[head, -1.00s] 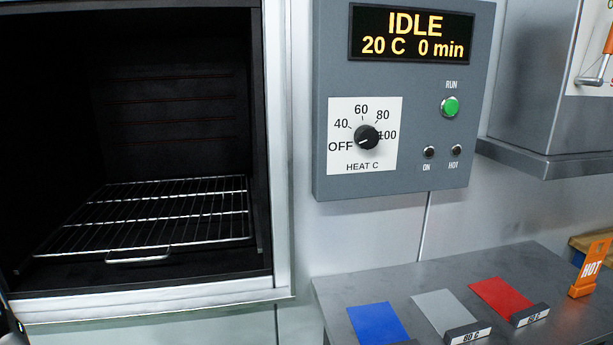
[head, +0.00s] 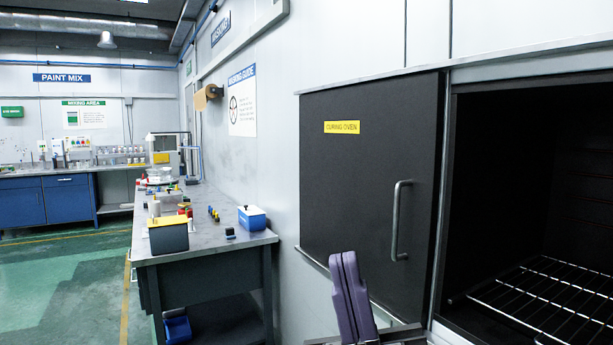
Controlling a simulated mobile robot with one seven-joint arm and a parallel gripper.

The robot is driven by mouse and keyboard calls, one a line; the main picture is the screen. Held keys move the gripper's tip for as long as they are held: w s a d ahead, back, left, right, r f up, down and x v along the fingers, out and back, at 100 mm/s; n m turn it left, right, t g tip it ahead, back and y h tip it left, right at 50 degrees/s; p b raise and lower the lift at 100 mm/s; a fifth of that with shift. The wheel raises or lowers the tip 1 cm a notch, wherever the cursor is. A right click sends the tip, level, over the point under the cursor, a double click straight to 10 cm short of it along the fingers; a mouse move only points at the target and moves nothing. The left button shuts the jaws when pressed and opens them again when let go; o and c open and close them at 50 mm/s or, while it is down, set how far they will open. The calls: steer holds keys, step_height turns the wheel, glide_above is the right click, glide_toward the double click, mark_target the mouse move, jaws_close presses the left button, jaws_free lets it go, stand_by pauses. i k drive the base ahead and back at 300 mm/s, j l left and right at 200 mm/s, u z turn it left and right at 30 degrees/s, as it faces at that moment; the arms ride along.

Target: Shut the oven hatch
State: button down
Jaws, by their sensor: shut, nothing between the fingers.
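The oven hatch (head: 365,215) is a dark flat panel with a yellow "CURING OVEN" label and an upright metal bar handle (head: 399,220) near its right edge. It stands to the left of the oven opening (head: 540,190), seemingly flat along the wall, between a top rail and a bottom rail. The opening is uncovered, with a wire rack (head: 545,300) inside. My gripper (head: 347,262) shows at the bottom with purple fingers pressed together, empty. In the picture it is left of and below the handle, overlapping the hatch's lower part. I cannot tell its distance from the panel.
A grey workbench (head: 215,240) with bins, bottles and small parts stands along the wall at left. Blue cabinets (head: 55,203) stand farther back. The green floor (head: 65,290) at left is clear.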

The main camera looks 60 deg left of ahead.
mark_target(370, 152)
steer(key=u, duration=1.75)
